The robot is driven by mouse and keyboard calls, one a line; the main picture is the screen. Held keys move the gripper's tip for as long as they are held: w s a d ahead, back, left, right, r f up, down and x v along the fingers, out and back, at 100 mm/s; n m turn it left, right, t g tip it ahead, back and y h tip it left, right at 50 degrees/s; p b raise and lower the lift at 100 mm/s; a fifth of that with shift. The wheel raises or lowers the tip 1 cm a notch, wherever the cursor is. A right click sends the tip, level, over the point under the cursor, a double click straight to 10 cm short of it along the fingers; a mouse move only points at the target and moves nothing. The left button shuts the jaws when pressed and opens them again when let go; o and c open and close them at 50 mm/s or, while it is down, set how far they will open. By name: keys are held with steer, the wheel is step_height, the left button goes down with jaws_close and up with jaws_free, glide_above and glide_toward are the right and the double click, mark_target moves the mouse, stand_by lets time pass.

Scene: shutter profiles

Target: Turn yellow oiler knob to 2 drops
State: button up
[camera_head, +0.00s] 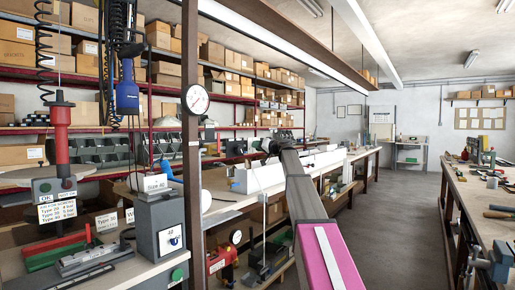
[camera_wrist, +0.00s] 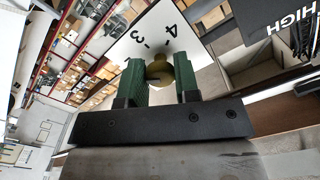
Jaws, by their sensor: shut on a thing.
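The yellow oiler knob (camera_wrist: 157,68) is round and brass-coloured, seen end-on in the wrist view with a dark slot or mark on its face. It sits in front of a white dial plate (camera_wrist: 148,38) with black figures; 4 and 3 can be read, and 2 does not show. My gripper (camera_wrist: 161,76) has green fingers on either side of the knob and is shut on it. The lower part of the dial is hidden by the gripper. In the head view I cannot make out the knob or the gripper's fingertips.
A dark panel marked HIGH (camera_wrist: 289,22) is close to the right of the gripper in the wrist view. In the head view, a brown post with a round gauge (camera_head: 197,99) stands by the left bench. The floor aisle (camera_head: 395,215) is clear.

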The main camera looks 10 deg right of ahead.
steer(key=shift+f, duration=0.1)
steer(key=o, duration=0.9)
steer(key=shift+s, duration=0.1)
steer(key=v, duration=1)
steer(key=shift+s+d, duration=0.2)
steer(key=shift+d, duration=0.1)
